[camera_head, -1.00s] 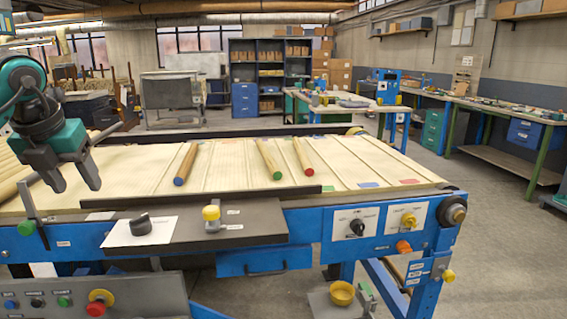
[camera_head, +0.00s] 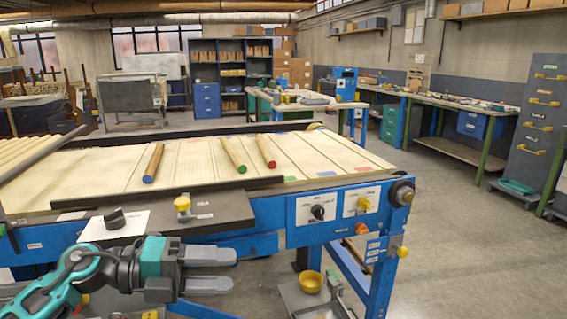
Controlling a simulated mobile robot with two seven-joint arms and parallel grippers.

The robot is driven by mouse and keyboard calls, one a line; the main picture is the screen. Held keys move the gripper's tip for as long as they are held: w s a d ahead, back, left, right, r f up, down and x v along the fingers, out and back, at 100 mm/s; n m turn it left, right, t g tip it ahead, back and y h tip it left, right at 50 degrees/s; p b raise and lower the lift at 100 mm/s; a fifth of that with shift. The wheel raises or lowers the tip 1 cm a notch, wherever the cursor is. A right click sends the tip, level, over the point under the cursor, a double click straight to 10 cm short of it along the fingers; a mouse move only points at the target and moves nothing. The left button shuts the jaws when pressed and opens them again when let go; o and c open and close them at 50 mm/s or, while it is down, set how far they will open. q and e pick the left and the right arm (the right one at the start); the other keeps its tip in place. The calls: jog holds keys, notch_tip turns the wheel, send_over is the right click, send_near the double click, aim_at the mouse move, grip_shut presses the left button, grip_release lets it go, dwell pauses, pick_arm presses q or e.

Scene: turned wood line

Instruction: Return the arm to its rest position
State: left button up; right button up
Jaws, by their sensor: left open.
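My left gripper (camera_head: 222,271) is at the lower left of the head view, in front of the machine's blue front side. Its two grey fingers point to the right, apart from each other, with nothing between them. The teal and dark links of my left arm come in from the lower left corner. My right gripper does not show.
The blue-framed conveyor table (camera_head: 287,155) carries three wooden rods with blue (camera_head: 148,178), green (camera_head: 241,168) and red (camera_head: 271,164) ends. A dark plate (camera_head: 222,213) with knobs juts out at its front. Open floor (camera_head: 460,260) lies right.

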pick_arm(q)
jog(key=s+a+f+n+t+y, duration=0.2)
jog(key=f+n+t+y, duration=0.45)
jog(key=n, duration=0.65)
jog(key=s+a+f+n+t+y, duration=0.1)
jog(key=a+f+n+t+y, duration=0.2)
jog(key=f+n+t, duration=0.75)
jog(key=s+a+f+n+g+y, duration=0.1)
jog(key=s+f+n+g+y, duration=0.3)
jog(key=s+f+n+g, duration=0.5)
jog(key=s+f, duration=0.3)
jog(key=shift+s+a+f+g+p, duration=0.2)
jog(key=shift+s+f+g+p, duration=0.05)
jog(key=shift+s+g+p, duration=0.05)
jog(key=shift+c, duration=0.5)
